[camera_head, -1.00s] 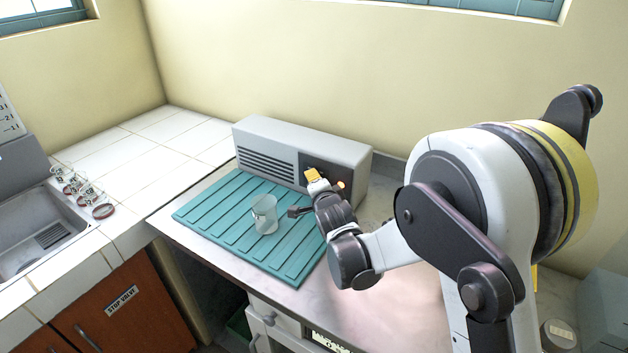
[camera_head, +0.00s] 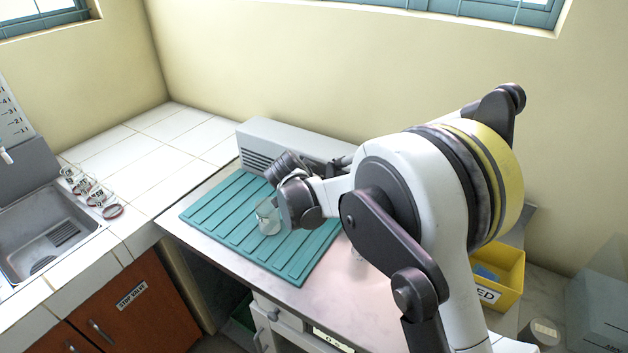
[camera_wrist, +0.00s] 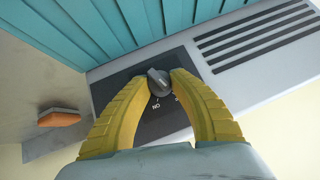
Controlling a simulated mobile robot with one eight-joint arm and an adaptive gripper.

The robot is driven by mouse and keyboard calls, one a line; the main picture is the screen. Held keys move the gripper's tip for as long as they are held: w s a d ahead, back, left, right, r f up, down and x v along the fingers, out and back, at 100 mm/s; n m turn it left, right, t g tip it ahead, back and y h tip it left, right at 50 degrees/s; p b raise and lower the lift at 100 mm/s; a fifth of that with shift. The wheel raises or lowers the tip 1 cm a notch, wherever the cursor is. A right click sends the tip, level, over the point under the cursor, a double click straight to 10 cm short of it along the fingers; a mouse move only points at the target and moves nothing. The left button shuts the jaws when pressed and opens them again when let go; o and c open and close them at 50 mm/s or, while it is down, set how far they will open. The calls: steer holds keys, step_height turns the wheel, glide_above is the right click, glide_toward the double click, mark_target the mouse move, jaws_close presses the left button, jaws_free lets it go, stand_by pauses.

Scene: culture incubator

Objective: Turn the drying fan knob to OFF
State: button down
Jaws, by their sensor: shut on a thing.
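The drying fan is a long grey box (camera_head: 300,137) with dark vent slots, standing behind the teal ribbed mat in the head view. Its round grey knob (camera_wrist: 159,83) sits on a dark panel (camera_wrist: 118,92) in the wrist view. My gripper (camera_wrist: 161,77) has its two yellow fingers closed around the knob, one on each side. A printed label beside the knob is upside down in this view and partly covered by a finger. In the head view my wrist hides the knob and panel.
A clear beaker (camera_head: 268,216) stands on the teal mat (camera_head: 225,210), close to my wrist. An orange-topped part (camera_wrist: 58,117) shows beside the panel. A yellow bin (camera_head: 502,275) is at the right. A sink (camera_head: 50,230) and several red-rimmed glass items are at the left.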

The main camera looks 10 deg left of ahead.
steer(key=shift+n+g+h, duration=0.4)
steer(key=shift+n+h, duration=0.1)
steer(key=shift+h, duration=0.4)
steer(key=c, duration=1.4)
jaws_free()
steer(key=shift+w, duration=0.1)
steer(key=v, duration=1.2)
steer(key=shift+a, duration=0.2)
